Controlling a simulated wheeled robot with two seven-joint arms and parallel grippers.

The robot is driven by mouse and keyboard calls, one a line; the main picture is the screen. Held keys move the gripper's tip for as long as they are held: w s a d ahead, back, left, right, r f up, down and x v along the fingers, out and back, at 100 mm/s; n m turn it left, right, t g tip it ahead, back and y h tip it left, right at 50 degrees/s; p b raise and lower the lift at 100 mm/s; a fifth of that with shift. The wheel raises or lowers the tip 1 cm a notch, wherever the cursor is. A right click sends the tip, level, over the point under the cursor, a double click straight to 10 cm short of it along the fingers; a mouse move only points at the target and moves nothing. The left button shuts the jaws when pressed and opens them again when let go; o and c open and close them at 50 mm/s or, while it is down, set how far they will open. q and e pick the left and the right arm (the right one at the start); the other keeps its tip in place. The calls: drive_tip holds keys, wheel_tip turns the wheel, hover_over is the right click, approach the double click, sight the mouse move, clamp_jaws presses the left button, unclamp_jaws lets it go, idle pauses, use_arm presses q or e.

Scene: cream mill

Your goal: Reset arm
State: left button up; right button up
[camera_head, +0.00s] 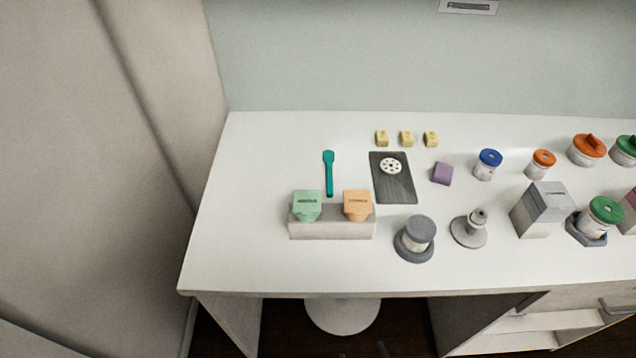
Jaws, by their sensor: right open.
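My right gripper (363,351) shows only as two small dark fingertips at the bottom edge of the head view. The tips stand apart with nothing visible between them, so it is open. It is low, in front of the white desk (250,265) and below its front edge, clear of everything on top. The rest of the right arm is out of frame. My left gripper is not in view.
On the desk are a holder (331,230) with a green and an orange block, a teal spoon (329,175), a dark board (397,190), several lidded jars and a grey box (541,212). A round white stool (342,315) is under the desk. The desk's left end is clear.

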drive_tip(key=s+d+f+g+h+b, duration=0.1)
drive_tip(key=s+d+f+g, duration=0.25)
drive_tip(key=f, duration=0.55)
drive_tip(key=s+d+f+g+h, duration=0.1)
drive_tip(key=s+d+f+g, duration=0.1)
drive_tip(key=d+f, duration=0.5)
drive_tip(key=s+d+f+m+g, duration=0.1)
drive_tip(key=s+f+g, duration=0.5)
drive_tip(key=s+f, duration=0.5)
drive_tip(key=shift+d+m+b, duration=0.4)
